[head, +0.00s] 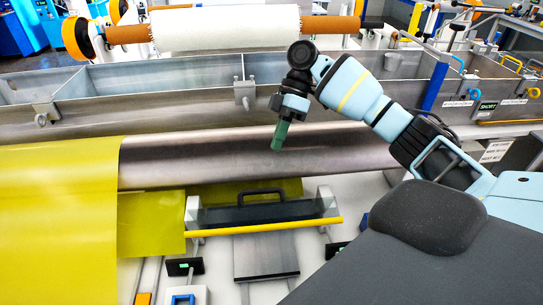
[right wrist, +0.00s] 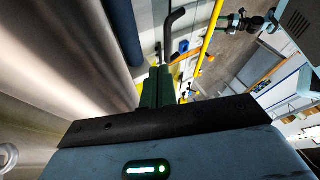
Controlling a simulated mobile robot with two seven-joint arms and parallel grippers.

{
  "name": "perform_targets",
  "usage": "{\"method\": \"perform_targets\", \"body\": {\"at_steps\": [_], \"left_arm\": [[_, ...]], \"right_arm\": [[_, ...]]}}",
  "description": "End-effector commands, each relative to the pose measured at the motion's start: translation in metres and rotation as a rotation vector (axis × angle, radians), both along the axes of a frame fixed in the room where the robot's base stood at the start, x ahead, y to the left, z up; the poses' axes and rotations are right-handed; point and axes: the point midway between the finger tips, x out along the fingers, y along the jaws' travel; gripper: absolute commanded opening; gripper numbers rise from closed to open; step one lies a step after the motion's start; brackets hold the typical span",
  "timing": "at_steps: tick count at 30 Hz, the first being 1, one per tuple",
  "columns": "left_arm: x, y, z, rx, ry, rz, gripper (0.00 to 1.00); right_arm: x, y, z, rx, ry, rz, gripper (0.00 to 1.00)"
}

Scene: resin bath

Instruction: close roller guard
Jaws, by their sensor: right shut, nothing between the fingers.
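The roller guard (head: 225,216) is a see-through panel between grey end brackets. It has a black handle (head: 262,192) on top and a yellow bar (head: 265,227) along its front edge. It sits low in front of the large metal roller (head: 215,162). My right gripper (head: 280,135) has green fingers that are shut and empty. In the head view it overlaps the roller, above and behind the handle. In the right wrist view the shut fingers (right wrist: 158,87) point toward the black handle (right wrist: 174,30) and yellow bar (right wrist: 210,40), apart from both. My left gripper is out of view.
A yellow-green sheet (head: 60,220) covers the roller's left part. Behind the roller lies a long metal trough (head: 160,75), with a white roll (head: 225,28) above it. A metal plate (head: 266,257) lies in front of the guard. Small black stands (head: 184,267) flank the plate.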

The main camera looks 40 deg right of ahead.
Motion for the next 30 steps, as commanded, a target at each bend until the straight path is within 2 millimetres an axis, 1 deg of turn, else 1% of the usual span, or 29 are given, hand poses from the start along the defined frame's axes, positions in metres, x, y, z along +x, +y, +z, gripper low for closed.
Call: {"method": "perform_targets", "body": {"at_steps": [12, 16, 22, 30], "left_arm": [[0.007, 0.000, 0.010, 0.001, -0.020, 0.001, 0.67], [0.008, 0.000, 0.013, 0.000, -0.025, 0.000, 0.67], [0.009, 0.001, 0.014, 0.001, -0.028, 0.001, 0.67], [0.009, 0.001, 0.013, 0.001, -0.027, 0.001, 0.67]], "right_arm": [[-0.013, 0.036, -0.053, 0.001, 0.002, 0.001, 0.00], [-0.016, 0.045, -0.066, 0.001, 0.002, 0.001, 0.00], [-0.018, 0.050, -0.075, 0.001, 0.001, -0.001, 0.00], [-0.018, 0.051, -0.076, 0.001, 0.001, -0.001, 0.00]]}}
